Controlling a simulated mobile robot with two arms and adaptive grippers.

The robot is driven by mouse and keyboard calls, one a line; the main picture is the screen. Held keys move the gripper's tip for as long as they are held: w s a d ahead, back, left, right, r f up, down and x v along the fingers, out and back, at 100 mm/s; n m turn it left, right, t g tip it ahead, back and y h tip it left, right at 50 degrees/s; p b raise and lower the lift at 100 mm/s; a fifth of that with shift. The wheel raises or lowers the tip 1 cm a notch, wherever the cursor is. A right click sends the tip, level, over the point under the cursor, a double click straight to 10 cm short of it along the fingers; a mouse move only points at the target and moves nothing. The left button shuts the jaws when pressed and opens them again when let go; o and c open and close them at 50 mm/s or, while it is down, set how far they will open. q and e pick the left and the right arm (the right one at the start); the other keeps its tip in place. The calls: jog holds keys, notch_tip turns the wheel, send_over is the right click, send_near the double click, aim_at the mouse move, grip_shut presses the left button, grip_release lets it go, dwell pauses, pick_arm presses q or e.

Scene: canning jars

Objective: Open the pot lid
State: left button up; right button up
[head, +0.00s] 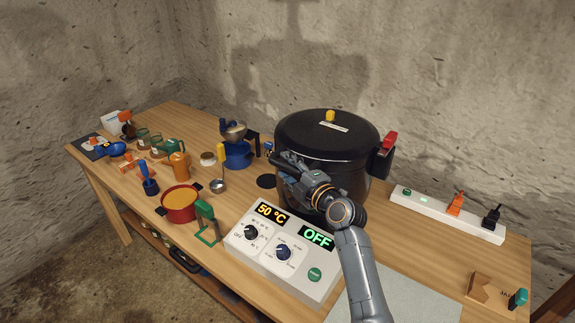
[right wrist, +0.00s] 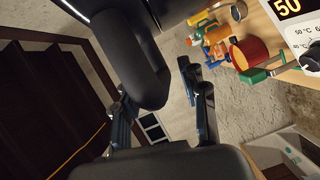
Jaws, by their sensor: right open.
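A large black pot (head: 335,185) stands at the back of the wooden table. Its dark lid (head: 300,123) is on it, with a yellow knob (head: 330,115) on top. A red-topped handle part (head: 389,140) is at its right side. My right gripper (head: 280,168) is in front of the pot's left side, below the lid rim. In the right wrist view its fingers (right wrist: 155,90) are apart, with a thick black curved handle (right wrist: 135,55) between or just beyond them. I cannot tell whether they touch it. My left gripper is not in view.
A white control box (head: 285,250) reading 50 °C and OFF stands in front of the pot, under my right arm. A power strip (head: 450,214) lies right.

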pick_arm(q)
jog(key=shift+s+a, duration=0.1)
pick_arm(e)
jog(key=shift+w+a, duration=0.1)
jog(key=shift+w, duration=0.05)
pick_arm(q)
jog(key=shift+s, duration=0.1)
pick_arm(e)
grip_shut()
jog(key=shift+r, duration=0.1)
